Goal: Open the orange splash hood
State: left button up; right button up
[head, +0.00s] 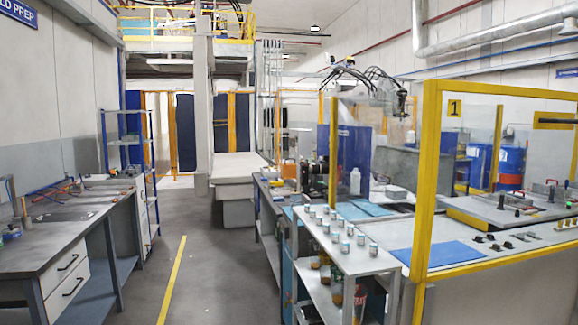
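I cannot clearly make out an orange splash hood in the head view. Small orange-edged parts (289,150) show on the far workbench right of centre, but they are too small to tell what they are. Neither of my grippers is in view.
A grey bench with drawers (85,222) stands at the left. A shelf cart with small jars (338,257) stands right of centre, beside a yellow-framed clear enclosure (427,190). A blue shelf rack (128,150) stands behind the left bench. The floor aisle (205,270) between is free.

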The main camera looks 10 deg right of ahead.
aim_at(291, 171)
jog(key=i, duration=2.95)
jog(key=i+j+z, duration=0.2)
jog(key=i, duration=0.3)
jog(key=i+z, duration=0.15)
jog(key=i, duration=0.35)
jog(key=i+j+z, duration=0.2)
jog(key=i, duration=0.3)
jog(key=i+j+z, duration=0.15)
jog(key=i+j, duration=0.2)
jog(key=i, duration=0.1)
